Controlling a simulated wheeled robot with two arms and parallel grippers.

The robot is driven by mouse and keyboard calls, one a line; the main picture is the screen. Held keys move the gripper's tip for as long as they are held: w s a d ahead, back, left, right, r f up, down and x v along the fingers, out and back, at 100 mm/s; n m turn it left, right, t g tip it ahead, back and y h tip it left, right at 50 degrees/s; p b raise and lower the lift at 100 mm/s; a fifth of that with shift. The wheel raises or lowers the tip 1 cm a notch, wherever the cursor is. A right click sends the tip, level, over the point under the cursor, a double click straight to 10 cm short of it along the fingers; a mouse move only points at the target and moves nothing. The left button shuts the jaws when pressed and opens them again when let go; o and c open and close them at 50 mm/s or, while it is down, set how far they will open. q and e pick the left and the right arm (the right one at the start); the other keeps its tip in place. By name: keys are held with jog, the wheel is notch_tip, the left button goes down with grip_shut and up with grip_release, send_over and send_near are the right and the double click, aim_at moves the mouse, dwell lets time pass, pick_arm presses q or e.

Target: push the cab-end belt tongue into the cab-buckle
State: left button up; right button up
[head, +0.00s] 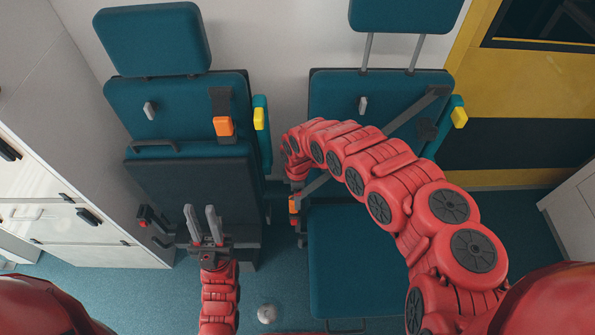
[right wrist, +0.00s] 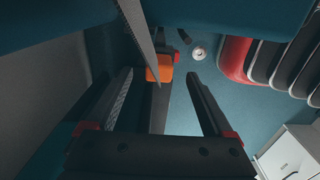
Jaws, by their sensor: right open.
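A grey belt runs diagonally across the right seat from its upper right corner to an orange tongue piece (head: 294,205) at the seat's left edge. A dark buckle (head: 300,228) with a little red stands just below it; I cannot tell whether the tongue is inside. My right arm reaches over this seat, its hand largely hidden by the arm. In the right wrist view my right gripper (right wrist: 160,78) is open, with the orange tongue piece (right wrist: 159,67) and belt (right wrist: 140,28) between or just beyond its fingers. My left gripper (head: 202,210) points up before the left seat, fingers apart and empty.
The left seat (head: 165,105) has another orange belt piece (head: 223,126) on its backrest. White cabinets (head: 80,210) stand at the left. A small round pale fitting (head: 267,313) is on the floor. The right seat's cushion (head: 350,260) is clear.

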notch_tip(320, 180, up, 14)
jog(key=p, duration=0.1)
jog(key=shift+p, duration=0.3)
jog(key=shift+f, duration=0.1)
